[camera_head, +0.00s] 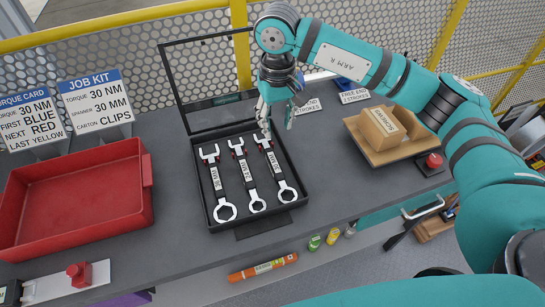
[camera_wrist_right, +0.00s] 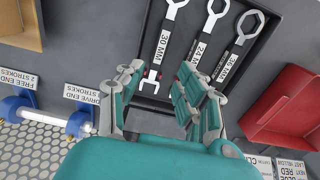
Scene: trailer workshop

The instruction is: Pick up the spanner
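Three spanners lie side by side in an open black case on the bench. In the head view they are the 36 MM spanner (camera_head: 217,182) at left, the 24 MM spanner (camera_head: 246,176) in the middle and the 30 MM spanner (camera_head: 275,167) at right. In the right wrist view the 30 MM spanner (camera_wrist_right: 166,40) is the leftmost, with its open jaw end near my fingers. My right gripper (camera_head: 279,118) is open and empty, above the far end of the case by the 30 MM spanner; its fingers also show in the wrist view (camera_wrist_right: 162,72). My left gripper is not visible.
The case's raised lid (camera_head: 177,75) stands behind. A red tray (camera_head: 78,232) is at left, below a job card (camera_head: 94,95) reading "SPANNER 30 MM". At right, a cardboard box (camera_head: 383,128) sits on a wooden tray, near a red button (camera_head: 433,161).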

